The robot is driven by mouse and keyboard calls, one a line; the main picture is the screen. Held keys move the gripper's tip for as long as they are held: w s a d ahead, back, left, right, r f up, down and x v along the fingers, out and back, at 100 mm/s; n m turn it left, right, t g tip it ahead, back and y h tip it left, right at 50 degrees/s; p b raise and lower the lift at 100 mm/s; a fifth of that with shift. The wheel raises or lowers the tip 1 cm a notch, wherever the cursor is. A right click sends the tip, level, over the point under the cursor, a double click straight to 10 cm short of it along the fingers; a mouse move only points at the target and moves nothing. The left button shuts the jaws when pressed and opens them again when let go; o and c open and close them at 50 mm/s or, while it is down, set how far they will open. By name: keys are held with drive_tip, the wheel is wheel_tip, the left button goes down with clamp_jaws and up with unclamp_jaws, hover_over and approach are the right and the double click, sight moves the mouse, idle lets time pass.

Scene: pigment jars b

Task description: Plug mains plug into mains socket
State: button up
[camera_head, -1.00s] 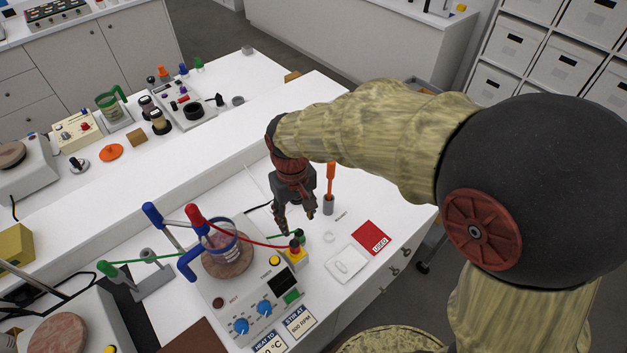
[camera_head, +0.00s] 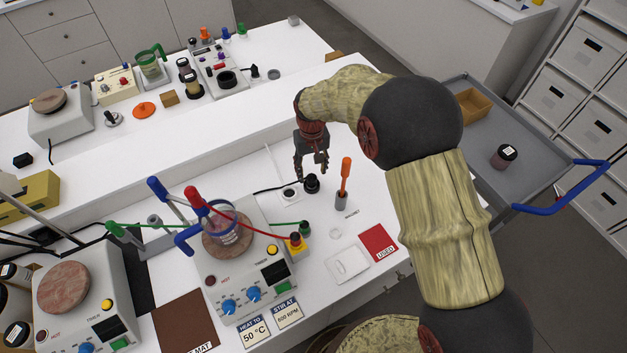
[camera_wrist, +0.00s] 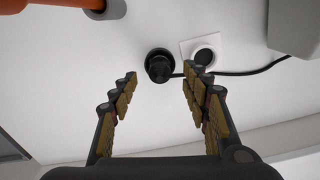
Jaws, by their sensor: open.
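The mains plug (camera_head: 312,185) is a black round piece standing on the white bench, with a black cable. In the wrist view, the plug (camera_wrist: 159,66) shows just beyond and between the fingertips. The mains socket (camera_head: 290,193) is a white square plate with a dark round face, left of the plug. The socket also shows in the wrist view (camera_wrist: 187,45), right of the plug, with the cable running past it. My gripper (camera_head: 311,173) points down just above the plug. Its fingers (camera_wrist: 160,77) are open and hold nothing. Contact with the plug cannot be told.
An orange-handled rod (camera_head: 346,172) stands in a grey holder close right of the plug. A hotplate (camera_head: 245,280) with a beaker and coloured leads stands at front left. A raised white shelf (camera_head: 200,150) runs behind. A grey cart (camera_head: 480,135) stands at right.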

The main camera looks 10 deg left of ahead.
sight(312, 175)
drive_tip(key=f, duration=0.4)
drive_tip(key=shift+w+a+f, duration=0.1)
drive_tip(key=shift+w+f, duration=0.2)
drive_tip(key=shift+f, duration=0.1)
drive_tip(key=shift+c, duration=0.5)
clamp_jaws()
